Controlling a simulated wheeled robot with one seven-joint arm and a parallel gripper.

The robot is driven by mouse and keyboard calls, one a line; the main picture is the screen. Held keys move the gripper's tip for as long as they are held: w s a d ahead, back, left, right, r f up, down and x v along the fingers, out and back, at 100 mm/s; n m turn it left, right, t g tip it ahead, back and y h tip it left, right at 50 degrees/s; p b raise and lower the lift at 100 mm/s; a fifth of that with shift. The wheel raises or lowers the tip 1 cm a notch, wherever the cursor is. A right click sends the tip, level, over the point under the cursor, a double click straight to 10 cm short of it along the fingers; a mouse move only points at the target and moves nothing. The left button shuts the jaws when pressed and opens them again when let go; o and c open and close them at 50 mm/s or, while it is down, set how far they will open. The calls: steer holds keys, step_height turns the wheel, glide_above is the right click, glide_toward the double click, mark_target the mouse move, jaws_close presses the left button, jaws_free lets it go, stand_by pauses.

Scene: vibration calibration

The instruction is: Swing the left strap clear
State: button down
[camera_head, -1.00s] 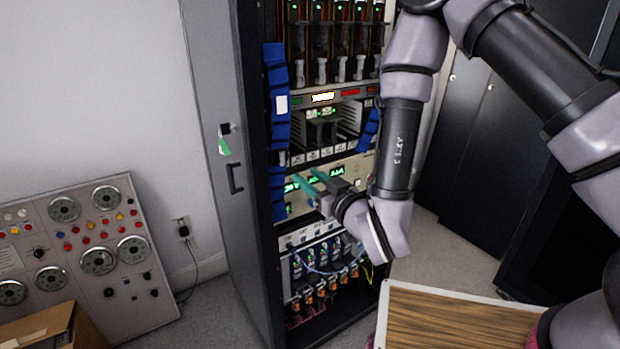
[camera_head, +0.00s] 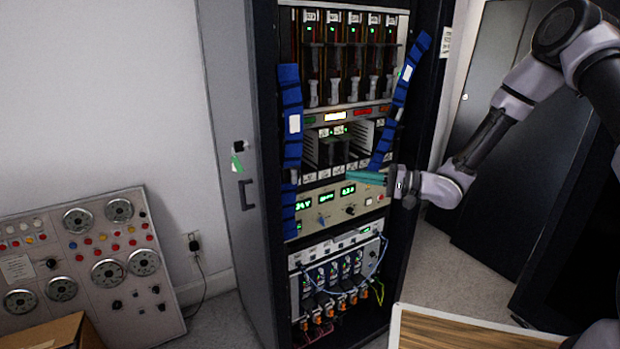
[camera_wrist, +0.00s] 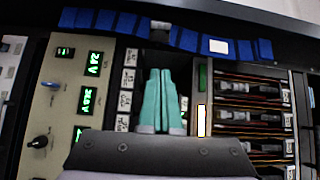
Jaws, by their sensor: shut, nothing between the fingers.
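The left strap (camera_head: 291,150) is a blue segmented band with a white label, hanging nearly upright along the left side of the rack opening. It also shows in the wrist view (camera_wrist: 190,40), running across the top beyond my fingertips. My gripper (camera_head: 367,178) has teal fingers, shut together and empty, pointing left in front of the rack's right half. In the wrist view the fingers (camera_wrist: 162,100) lie side by side, apart from the strap. A second blue strap (camera_head: 402,95) slants down the rack's right side, its lower end close above my gripper.
The rack (camera_head: 262,190) holds fuse-like units, a display panel (camera_head: 332,205) with knobs, and cabled modules below. A grey open door (camera_head: 232,130) stands on its left. A dial console (camera_head: 92,260) is at lower left. A wood-topped surface (camera_head: 450,335) is at bottom right.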

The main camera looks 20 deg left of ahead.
glide_toward(295, 180)
steer(key=w+a, duration=0.3)
steer(key=a, duration=0.3)
steer(key=shift+s+a+r, duration=0.3)
steer(key=shift+s, duration=0.3)
steer(key=shift+s+a+f, duration=0.15)
steer(key=shift+s+a, duration=0.8)
steer(key=shift+s, duration=0.15)
steer(key=shift+s+a+g, duration=0.15)
steer(key=shift+s+g, duration=0.1)
steer(key=shift+g, duration=0.05)
